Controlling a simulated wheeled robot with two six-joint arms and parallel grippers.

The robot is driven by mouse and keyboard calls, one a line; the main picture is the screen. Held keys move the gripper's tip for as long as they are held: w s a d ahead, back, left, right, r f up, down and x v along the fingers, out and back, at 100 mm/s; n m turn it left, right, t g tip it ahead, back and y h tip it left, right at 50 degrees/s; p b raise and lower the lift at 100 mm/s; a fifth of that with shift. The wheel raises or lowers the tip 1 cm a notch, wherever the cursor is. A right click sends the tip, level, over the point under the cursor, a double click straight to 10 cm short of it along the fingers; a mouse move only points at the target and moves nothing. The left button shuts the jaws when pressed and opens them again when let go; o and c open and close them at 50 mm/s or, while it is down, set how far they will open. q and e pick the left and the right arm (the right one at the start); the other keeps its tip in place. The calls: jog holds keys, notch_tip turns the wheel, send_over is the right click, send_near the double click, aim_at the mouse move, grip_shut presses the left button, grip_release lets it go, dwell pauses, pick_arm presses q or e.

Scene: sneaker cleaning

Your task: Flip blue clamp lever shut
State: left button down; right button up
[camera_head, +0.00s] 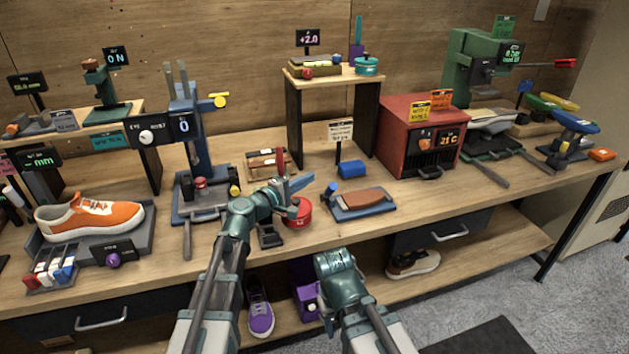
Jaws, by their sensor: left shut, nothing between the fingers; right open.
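My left gripper (286,190) is shut and empty above the front middle of the bench, by a red round tin (299,213). Just right of it is a blue base (363,211) with a brown sole-shaped piece (362,199) on it. A small blue upright part (332,188) stands at that base's left end; it may be the clamp lever, but I cannot tell its position. My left gripper is left of it, apparently apart. My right gripper (335,262) is low, in front of the bench edge; it is open, its fingers hardly visible.
A blue press (196,140) stands left of my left arm, an orange sneaker (92,217) further left. A blue cylinder (351,169) lies behind the base. A red oven (420,135) stands right. Bench (440,205) room is free right of the base.

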pick_arm(q)
jog(key=s+a, duration=0.1)
jog(key=s+a+f+b, duration=0.1)
jog(key=s+a, duration=0.1)
jog(key=s+a+f, duration=0.1)
jog(key=s+a, duration=0.1)
jog(key=shift+f+b, duration=0.15)
jog(key=shift+b, duration=0.15)
